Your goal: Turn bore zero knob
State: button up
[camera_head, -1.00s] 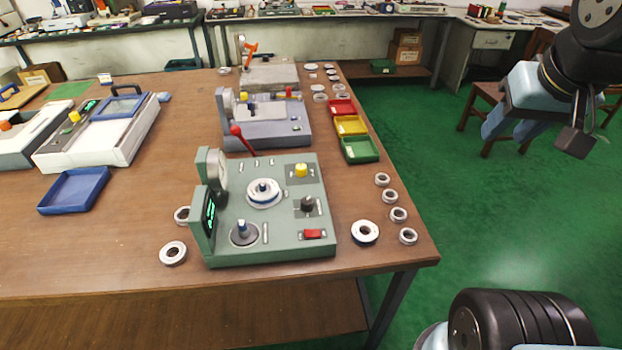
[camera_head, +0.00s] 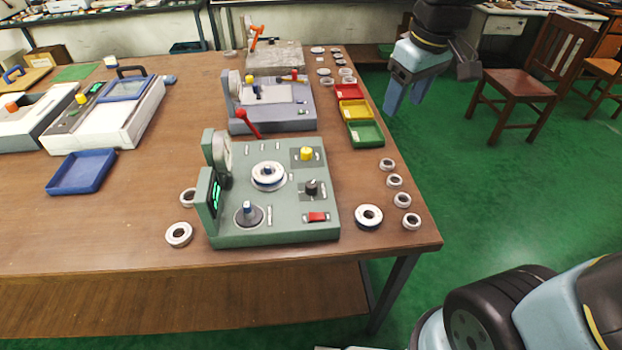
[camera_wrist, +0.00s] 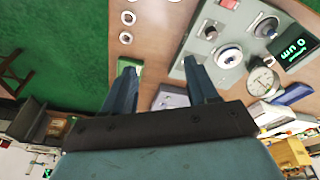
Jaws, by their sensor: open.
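The green bore gauge (camera_head: 285,226) stands on the brown table with a dial, a lit display and a round centre stage. On its right side are a yellow knob (camera_head: 306,153) and a black knob (camera_head: 312,187); I cannot read which is bore zero. The black knob also shows in the wrist view (camera_wrist: 211,33). My gripper (camera_head: 404,98) is open and empty, fingers pointing down, past the table's right edge and up right of the gauge, apart from both knobs. In the wrist view its fingers (camera_wrist: 160,78) are spread with nothing between.
Red, yellow and green trays (camera_head: 364,134) line the table's right side below and left of my gripper. Several bearing rings (camera_head: 395,181) lie right of the gauge. A red switch (camera_head: 317,217) is in front of the black knob. A grey device (camera_head: 275,122) stands behind the gauge.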

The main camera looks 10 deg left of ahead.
jog(key=w+a+f+n+g, duration=0.2)
jog(key=a+f+n, duration=0.25)
jog(key=a, duration=0.45)
jog(key=n+h, duration=0.1)
jog(key=n, duration=0.2)
send_near(311, 183)
jog(key=shift+g, duration=0.4)
notch_tip(311, 183, down, 9)
jog(key=shift+w+a+r, duration=0.1)
jog(key=shift+a, duration=0.05)
jog(key=shift+m, duration=0.25)
jog(key=c, duration=1.1)
